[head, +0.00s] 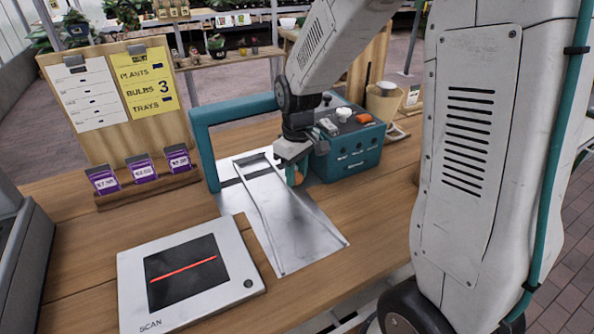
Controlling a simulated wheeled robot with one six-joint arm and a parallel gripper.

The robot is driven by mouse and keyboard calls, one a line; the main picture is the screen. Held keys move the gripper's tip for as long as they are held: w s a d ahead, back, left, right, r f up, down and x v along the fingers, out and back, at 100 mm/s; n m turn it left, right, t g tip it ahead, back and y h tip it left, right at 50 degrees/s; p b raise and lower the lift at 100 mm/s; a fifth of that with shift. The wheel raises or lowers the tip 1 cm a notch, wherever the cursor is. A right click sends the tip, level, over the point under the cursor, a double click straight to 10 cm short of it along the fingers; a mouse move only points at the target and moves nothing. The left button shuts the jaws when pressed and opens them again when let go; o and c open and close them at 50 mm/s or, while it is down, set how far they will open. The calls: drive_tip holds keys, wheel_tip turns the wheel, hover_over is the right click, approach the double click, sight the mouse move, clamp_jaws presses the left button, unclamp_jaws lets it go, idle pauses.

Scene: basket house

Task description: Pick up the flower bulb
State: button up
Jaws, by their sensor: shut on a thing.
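My gripper (294,165) hangs over the right side of the sloping metal chute (300,238), beside the teal box. It is shut on a small orange-brown thing, the flower bulb (298,177), which shows only partly below the fingers. The gripper and arm hide the rest of the bulb. I cannot tell whether the bulb touches the chute or hangs just above it.
A teal frame (205,150) arches over the chute's far end. A teal box (352,160) with small items on top stands close to the right. A scanner (190,278) lies front left. Purple price cards (143,169) and a sign board (118,100) stand behind left.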

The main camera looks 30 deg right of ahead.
drive_tip(key=shift+s+f, duration=0.1)
drive_tip(key=shift+f, duration=0.25)
drive_tip(key=o, duration=0.9)
drive_tip(key=shift+s+f, duration=0.1)
drive_tip(key=shift+s, duration=0.05)
drive_tip(key=shift+o, duration=0.2)
wheel_tip(320, 180, up, 13)
drive_tip(key=s+r+m, duration=0.2)
drive_tip(key=s, duration=0.9)
drive_tip(key=s+a+r+m+t, duration=0.1)
drive_tip(key=s+m, duration=0.1)
drive_tip(key=s, duration=1)
drive_tip(key=shift+s+a+r, duration=0.15)
drive_tip(key=shift+a+r, duration=0.15)
drive_tip(key=shift+r, duration=0.1)
drive_tip(key=shift+s+f+m, duration=0.15)
drive_tip(key=shift+s+m, duration=0.15)
drive_tip(key=shift+s, duration=0.05)
drive_tip(key=c, duration=0.4)
